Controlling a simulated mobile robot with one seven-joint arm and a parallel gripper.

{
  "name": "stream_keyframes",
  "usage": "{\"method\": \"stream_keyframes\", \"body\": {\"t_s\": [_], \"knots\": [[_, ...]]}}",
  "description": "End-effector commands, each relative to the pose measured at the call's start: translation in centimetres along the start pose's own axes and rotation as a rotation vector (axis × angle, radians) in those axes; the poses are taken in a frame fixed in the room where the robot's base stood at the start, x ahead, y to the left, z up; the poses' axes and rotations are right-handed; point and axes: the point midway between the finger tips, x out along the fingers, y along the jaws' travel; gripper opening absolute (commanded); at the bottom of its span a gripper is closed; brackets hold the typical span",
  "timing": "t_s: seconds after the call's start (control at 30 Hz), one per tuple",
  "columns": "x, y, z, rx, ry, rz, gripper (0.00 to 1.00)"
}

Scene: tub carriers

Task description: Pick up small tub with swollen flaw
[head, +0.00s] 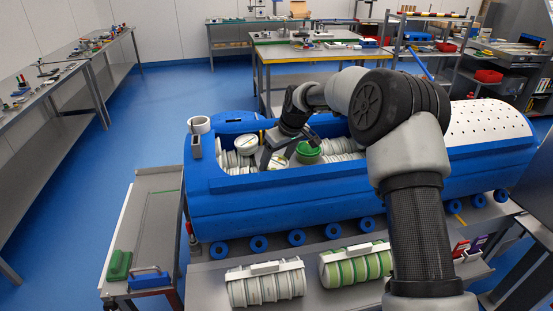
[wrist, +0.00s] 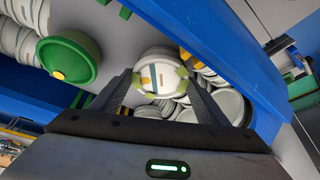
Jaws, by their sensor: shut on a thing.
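A small white round tub (wrist: 157,82) with a pale label, an orange mark and green patches at its edge sits between the two fingers of my gripper (wrist: 157,95). The gripper is shut on it. In the head view the tub (head: 278,162) shows partly below my gripper (head: 274,152), inside the blue carrier (head: 290,199). I cannot tell from these frames whether its lid is swollen. A green tub (head: 308,153) with a domed lid is just right of it; it also shows in the wrist view (wrist: 68,60), with a yellow spot.
Several stacked white tubs (head: 342,147) lie in the carrier on both sides. The blue carrier wall (wrist: 225,45) runs close by my gripper. Racks of white tubs (head: 265,285) and green-striped tubs (head: 357,265) stand in front. Blue floor is open at left.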

Motion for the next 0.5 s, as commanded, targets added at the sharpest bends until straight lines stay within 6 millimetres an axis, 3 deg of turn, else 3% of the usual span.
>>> {"method": "stream_keyframes", "body": {"t_s": [0.3, 0.33, 0.43, 0.5], "knots": [[0.32, 0.03, 0.08, 0.0, 0.002, 0.001, 0.37], [0.34, 0.02, 0.12, 0.0, 0.001, 0.001, 0.7], [0.26, 0.02, 0.09, 0.0, 0.001, 0.001, 0.87], [0.26, 0.02, 0.09, 0.0, 0.001, 0.001, 0.87]]}}
